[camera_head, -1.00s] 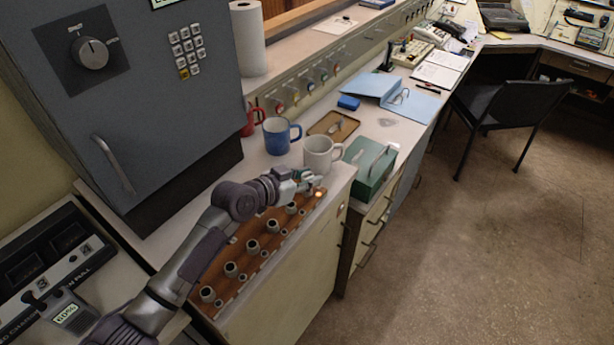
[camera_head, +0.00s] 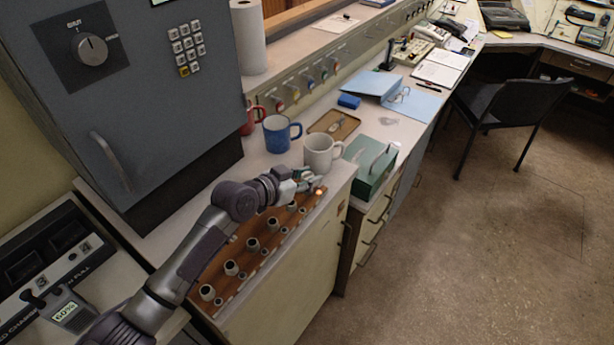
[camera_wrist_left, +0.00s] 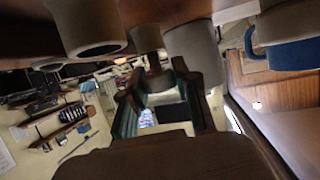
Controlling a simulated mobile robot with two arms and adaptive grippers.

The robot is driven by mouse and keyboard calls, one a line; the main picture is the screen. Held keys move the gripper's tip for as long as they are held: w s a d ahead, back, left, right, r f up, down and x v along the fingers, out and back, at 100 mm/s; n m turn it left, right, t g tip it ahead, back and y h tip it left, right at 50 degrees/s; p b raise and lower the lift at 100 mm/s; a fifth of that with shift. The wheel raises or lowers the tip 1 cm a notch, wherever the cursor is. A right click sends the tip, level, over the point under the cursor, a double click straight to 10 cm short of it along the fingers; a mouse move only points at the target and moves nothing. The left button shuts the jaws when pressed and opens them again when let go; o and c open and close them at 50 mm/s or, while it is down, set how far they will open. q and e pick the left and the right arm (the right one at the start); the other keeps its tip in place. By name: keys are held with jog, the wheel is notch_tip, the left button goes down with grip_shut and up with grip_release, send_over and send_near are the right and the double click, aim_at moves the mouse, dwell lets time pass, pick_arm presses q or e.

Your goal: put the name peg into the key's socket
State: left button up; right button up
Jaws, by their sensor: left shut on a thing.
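A brown wooden board (camera_head: 215,272) on the near counter carries a row of grey sockets with dark holes, such as the nearest socket (camera_head: 207,292), with smaller ones beside them. My left gripper (camera_head: 312,182) is at the board's far end, low over it, close to a small glowing orange light (camera_head: 320,191). In the left wrist view my left gripper (camera_wrist_left: 160,95) is shut on a small grey piece, seemingly the name peg (camera_wrist_left: 162,98). Large grey sockets (camera_wrist_left: 92,28) show close by at the top. Whether the peg touches a socket is hidden. My right gripper is out of view.
A white mug (camera_head: 322,153) stands just behind my left gripper, with a blue mug (camera_head: 277,134) beyond it. A green box with a handle (camera_head: 371,168) stands to the right. A grey cabinet (camera_head: 150,130) rises at the left.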

pick_arm(q)
jog(key=shift+f+b, duration=0.5)
jog(key=shift+f, duration=0.2)
dwell(0.6)
jog(key=shift+s+f, duration=0.15)
jog(key=shift+f, duration=0.1)
dwell(0.4)
